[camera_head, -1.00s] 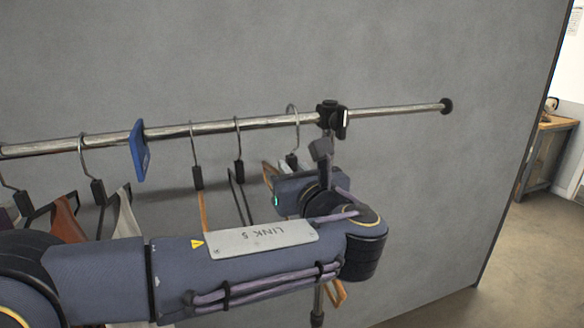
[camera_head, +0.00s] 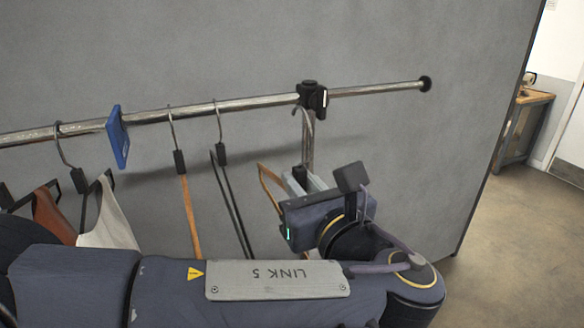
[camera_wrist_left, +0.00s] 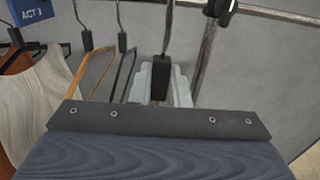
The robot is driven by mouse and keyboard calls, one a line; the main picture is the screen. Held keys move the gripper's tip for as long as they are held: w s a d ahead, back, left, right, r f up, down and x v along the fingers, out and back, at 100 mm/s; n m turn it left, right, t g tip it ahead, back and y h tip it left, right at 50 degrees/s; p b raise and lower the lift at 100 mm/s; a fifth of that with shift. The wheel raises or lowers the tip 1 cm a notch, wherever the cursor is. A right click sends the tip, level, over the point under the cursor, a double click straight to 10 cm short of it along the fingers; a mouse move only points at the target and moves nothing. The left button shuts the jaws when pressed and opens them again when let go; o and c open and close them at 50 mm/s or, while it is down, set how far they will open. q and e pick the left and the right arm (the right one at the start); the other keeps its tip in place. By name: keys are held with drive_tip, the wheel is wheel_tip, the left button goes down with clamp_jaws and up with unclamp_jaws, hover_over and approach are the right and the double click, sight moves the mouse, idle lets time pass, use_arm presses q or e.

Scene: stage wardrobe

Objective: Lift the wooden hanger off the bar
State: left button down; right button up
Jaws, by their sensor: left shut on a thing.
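The wooden hanger (camera_head: 270,187) has a metal hook, a black collar and a thin wooden frame. My left gripper (camera_head: 306,180) is shut on it at the collar, and the left wrist view shows the grey fingers on both sides of the black collar (camera_wrist_left: 160,75). In the head view the hook's top appears just below the bar (camera_head: 232,103), beside the black clamp and in front of the upright post. My wrist hides much of the frame. My right gripper is not in view.
Another wooden-framed hanger (camera_head: 188,205) and a black hanger (camera_head: 221,155) hang close to the left. A blue divider tag (camera_head: 118,137) and hangers with clothes are further left. The black clamp (camera_head: 312,96) and post stand close behind the hook. A grey panel backs the rail.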

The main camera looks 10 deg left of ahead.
use_arm(q)
drive_tip(key=p+v, duration=0.2)
drive_tip(key=v, duration=0.8)
drive_tip(key=shift+s+d+r+p, duration=0.1)
drive_tip(key=shift+d+p, duration=0.05)
drive_tip(key=shift+p, duration=0.15)
drive_tip(key=p+v, duration=0.3)
drive_tip(key=v, duration=0.3)
drive_tip(key=shift+p, duration=0.3)
drive_tip(key=shift+p+v, duration=0.35)
drive_tip(key=shift+v, duration=0.55)
